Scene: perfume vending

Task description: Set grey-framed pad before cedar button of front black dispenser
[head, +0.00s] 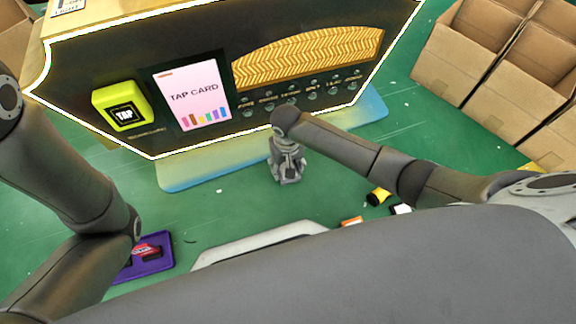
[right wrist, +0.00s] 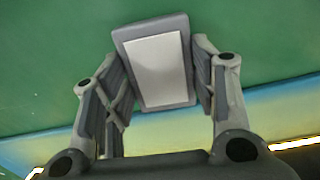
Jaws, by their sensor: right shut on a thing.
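The black dispenser (head: 150,60) with a glowing outline stands at the top of the head view. A row of small round buttons (head: 290,100) with tiny labels runs along its lower right face; I cannot tell which is cedar. My right gripper (head: 287,168) points down over the green floor in front of the dispenser; in the right wrist view its fingers (right wrist: 160,78) are shut on the grey-framed pad (right wrist: 160,72). The pad has a pale face and is hidden in the head view. My left arm shows at the left, but its gripper is out of view.
A yellow TAP reader (head: 122,105) and a TAP CARD sign (head: 193,93) are on the dispenser's face. A blue-yellow mat (head: 190,176) lies under it. Open cardboard boxes (head: 480,75) stand at the right. A purple tray (head: 152,256) and a small yellow-black item (head: 378,196) lie nearer me.

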